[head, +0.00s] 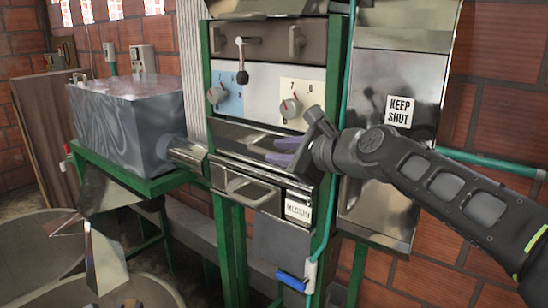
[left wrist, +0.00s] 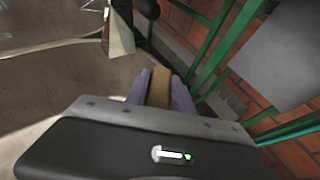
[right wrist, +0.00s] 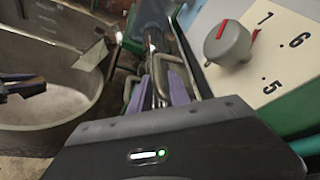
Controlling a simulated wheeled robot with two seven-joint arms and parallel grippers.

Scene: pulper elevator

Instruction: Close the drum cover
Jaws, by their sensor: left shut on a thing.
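The machine in the green frame has a shiny metal cover panel (head: 232,136) under its dials, likely the drum cover; its exact state is unclear. My right gripper (head: 283,151) is in front of this panel, its purple fingers apart. In the right wrist view, bent metal handles (right wrist: 160,72) show beyond and between the fingers (right wrist: 160,95); I cannot tell whether they touch. My right arm hides part of the machine front.
A tall metal door marked KEEP SHUT (head: 380,150) stands right. A grey hopper box (head: 125,120) and round tanks (head: 40,250) are left.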

